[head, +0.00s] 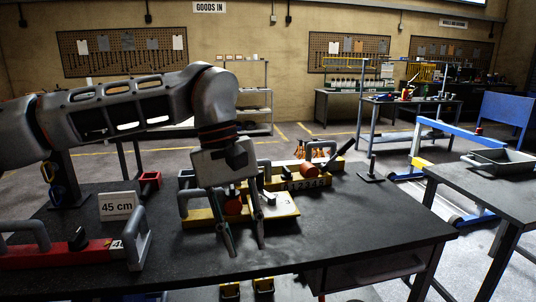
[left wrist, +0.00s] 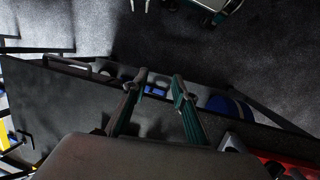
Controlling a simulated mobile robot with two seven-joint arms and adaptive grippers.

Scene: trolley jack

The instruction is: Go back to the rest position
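My left gripper (head: 245,243) hangs over the black workbench (head: 340,225) near its front edge, fingers pointing down. Its two thin fingers are apart with nothing between them, so it is open and empty. The left wrist view shows the same two fingertips (left wrist: 160,82) apart, with the bench edge and a shelf or drawer area below them. My left arm reaches in from the left, bent at the elbow. My right gripper does not show in either view.
A wooden-based tool block (head: 210,216) stands just behind the fingers. A blue frame (head: 455,130) and another table (head: 480,185) stand at right, with floor between.

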